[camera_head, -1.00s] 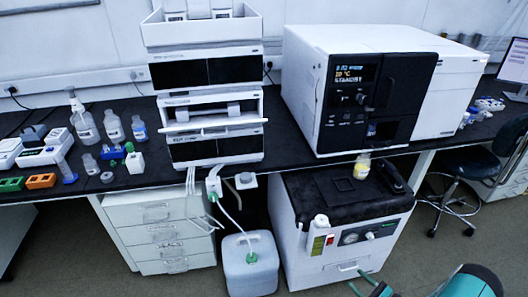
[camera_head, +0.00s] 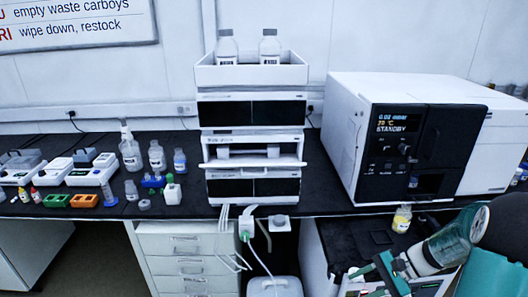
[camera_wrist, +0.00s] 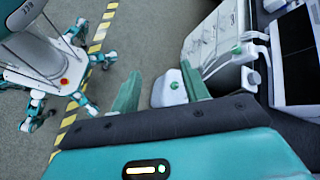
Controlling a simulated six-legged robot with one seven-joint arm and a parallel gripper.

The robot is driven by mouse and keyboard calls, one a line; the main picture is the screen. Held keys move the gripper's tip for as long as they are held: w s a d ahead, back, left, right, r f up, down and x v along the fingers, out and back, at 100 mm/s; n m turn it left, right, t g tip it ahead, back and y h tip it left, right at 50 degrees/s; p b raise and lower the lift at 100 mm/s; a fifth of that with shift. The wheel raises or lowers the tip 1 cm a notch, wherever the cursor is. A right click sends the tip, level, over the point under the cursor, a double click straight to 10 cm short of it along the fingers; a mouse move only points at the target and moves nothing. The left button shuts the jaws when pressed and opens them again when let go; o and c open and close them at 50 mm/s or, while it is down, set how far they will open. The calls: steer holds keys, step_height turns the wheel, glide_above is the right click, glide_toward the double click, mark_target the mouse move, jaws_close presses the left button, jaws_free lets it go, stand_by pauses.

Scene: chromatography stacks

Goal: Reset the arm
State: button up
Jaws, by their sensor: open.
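My gripper (camera_head: 370,270) shows at the lower right of the head view, in front of the white unit under the bench. In the wrist view its two green fingers (camera_wrist: 160,72) are spread apart with nothing held between them. My teal and grey arm fills the lower right corner of the head view and hides part of that unit. A white carboy (camera_wrist: 168,90) with a green cap shows beyond the fingers in the wrist view, apart from them.
The black bench (camera_head: 330,203) carries a stacked instrument (camera_head: 250,190), a large standby unit (camera_head: 345,130), and bottles. A yellow-labelled bottle (camera_head: 402,218) stands on the lower unit (camera_head: 312,250) near my arm.

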steer(key=s+a+r+n+t+h, duration=0.2)
steer(key=s+a+r+n+h, duration=0.3)
steer(key=r, duration=0.5)
steer(key=s+a+r+n+t+h, duration=0.3)
steer(key=s+a+r+n+h, duration=0.2)
steer(key=s+r, duration=0.5)
steer(key=shift+s+a+n, duration=0.25)
steer(key=shift+a+n, duration=0.05)
steer(key=shift+a, duration=0.15)
